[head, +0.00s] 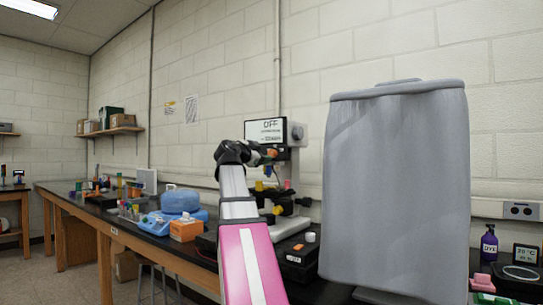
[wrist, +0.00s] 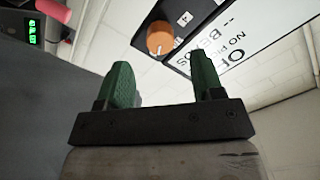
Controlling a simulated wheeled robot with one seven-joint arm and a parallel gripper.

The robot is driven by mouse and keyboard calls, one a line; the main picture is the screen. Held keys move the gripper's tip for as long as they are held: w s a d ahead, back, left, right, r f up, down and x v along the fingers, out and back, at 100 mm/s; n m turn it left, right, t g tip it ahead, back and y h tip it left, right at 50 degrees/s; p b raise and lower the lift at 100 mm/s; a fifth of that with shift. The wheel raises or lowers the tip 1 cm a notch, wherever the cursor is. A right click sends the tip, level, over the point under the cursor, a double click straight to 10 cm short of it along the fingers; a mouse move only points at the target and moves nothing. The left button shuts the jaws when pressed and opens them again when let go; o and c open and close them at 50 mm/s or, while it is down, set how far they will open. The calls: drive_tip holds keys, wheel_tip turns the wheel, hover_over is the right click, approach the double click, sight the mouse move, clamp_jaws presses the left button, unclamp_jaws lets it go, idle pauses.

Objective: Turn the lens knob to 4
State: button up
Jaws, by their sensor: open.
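The orange lens knob (wrist: 160,37) sits on a dark panel beside a white screen (wrist: 262,35) in the wrist view. In the head view my arm reaches up to the screen (head: 265,130), which reads OFF.
A large grey covered object (head: 397,185) stands close to the right of my arm. A purple bottle (head: 489,243) stands at the far right.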

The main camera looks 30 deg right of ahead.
sight(270, 154)
drive_tip(key=x, duration=0.6)
drive_tip(key=shift+d, duration=0.15)
drive_tip(key=c, duration=0.9)
